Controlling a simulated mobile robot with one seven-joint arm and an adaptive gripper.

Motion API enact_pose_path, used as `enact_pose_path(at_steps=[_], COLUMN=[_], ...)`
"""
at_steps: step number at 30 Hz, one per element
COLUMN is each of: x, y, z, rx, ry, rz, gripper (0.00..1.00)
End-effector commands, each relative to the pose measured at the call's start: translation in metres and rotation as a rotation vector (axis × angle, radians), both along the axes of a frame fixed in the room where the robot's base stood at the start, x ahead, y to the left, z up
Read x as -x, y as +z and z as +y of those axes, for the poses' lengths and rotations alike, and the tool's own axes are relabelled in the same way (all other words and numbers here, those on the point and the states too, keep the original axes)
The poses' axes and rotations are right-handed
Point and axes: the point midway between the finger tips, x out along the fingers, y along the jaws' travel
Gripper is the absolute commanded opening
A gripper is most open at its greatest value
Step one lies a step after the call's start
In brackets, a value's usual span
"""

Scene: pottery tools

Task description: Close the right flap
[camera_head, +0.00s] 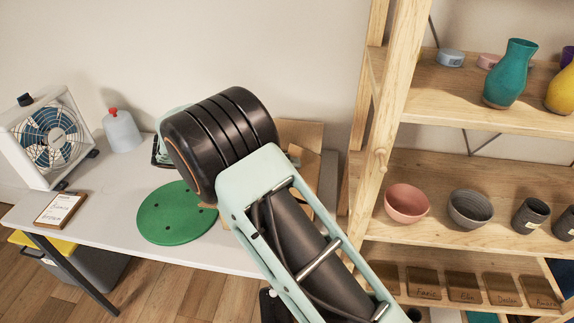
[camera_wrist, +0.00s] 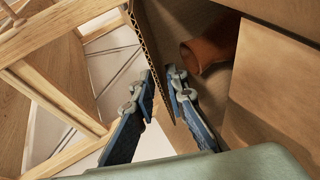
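A brown cardboard box (camera_head: 303,133) stands on the table, mostly hidden behind my arm in the head view. In the wrist view, a raised cardboard flap (camera_wrist: 152,45) shows its corrugated edge, and the box's inside lies to its right. I cannot tell which of the box's flaps it is. My gripper (camera_wrist: 160,80) has its two fingers apart, one on each side of the flap's edge. A gap shows between the fingers, and firm contact with the flap is not visible. The gripper is hidden in the head view. A terracotta-coloured vessel (camera_wrist: 209,52) lies inside the box.
A wooden shelf (camera_head: 392,110) with vases, bowls and cups stands close to the right of the box. The table's front left is mostly clear.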

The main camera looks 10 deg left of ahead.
Motion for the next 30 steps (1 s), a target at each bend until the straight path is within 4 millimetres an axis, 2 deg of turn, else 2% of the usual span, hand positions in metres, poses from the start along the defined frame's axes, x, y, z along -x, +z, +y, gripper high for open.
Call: enact_pose_path(at_steps=[9,13,24,30], x=[0.0,0.003,0.028,0.037], y=[0.0,0.003,0.028,0.038], z=[0.001,0.01,0.074,0.096], rx=[-0.001,-0.003,-0.002,-0.001], ry=[0.001,0.002,0.003,0.001], rz=[0.0,-0.002,-0.003,-0.001], gripper=[0.2,0.2,0.2,0.2])
